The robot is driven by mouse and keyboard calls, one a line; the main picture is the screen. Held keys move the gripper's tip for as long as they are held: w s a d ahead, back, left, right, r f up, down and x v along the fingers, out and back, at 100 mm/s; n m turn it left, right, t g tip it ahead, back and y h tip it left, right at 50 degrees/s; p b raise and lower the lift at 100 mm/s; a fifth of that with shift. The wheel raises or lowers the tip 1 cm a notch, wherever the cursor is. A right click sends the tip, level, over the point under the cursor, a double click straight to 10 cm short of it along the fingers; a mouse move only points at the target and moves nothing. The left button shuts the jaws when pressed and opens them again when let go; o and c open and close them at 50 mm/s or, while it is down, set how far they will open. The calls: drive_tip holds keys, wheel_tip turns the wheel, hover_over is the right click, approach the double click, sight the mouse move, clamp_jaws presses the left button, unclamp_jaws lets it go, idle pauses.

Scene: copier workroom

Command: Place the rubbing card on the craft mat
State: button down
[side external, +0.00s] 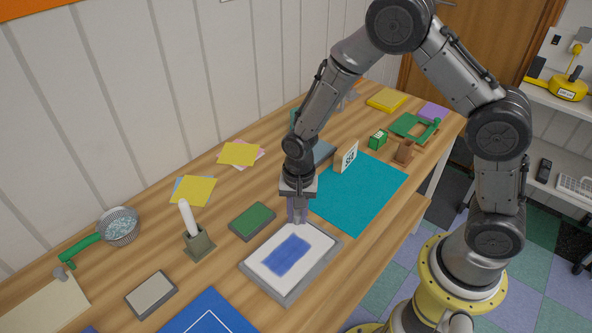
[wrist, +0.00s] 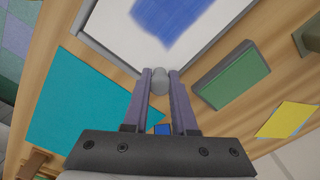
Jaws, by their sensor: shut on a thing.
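The rubbing card (side external: 312,244) is a white sheet with a blue rubbed patch; it lies over a grey board (side external: 281,293) at the front of the table. It also shows at the top of the wrist view (wrist: 118,22). My gripper (side external: 297,219) points down at the card's back edge. In the wrist view, my gripper (wrist: 160,74) is shut on a small grey knob (wrist: 159,84) at that edge. I cannot tell whether the card is lifted. A bare teal craft mat (side external: 357,205) lies behind and right of the card.
A green pad (side external: 252,221) lies just left of my gripper. An upright printed card (side external: 346,157), a green block (side external: 377,139) and a wooden piece (side external: 404,151) stand around the teal mat's far edge. A blue white-lined mat (side external: 208,316) lies at the front.

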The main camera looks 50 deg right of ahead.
drive_tip(key=shift+r, duration=0.1)
drive_tip(key=shift+r, duration=2.4)
drive_tip(key=shift+d, duration=0.45)
drive_tip(key=w+d+n, duration=0.2)
drive_tip(key=d+n, duration=0.4)
drive_tip(key=n, duration=0.4)
drive_tip(key=shift+w+f+n, duration=0.35)
drive_tip(key=shift+n, duration=0.05)
drive_tip(key=shift+d, duration=0.1)
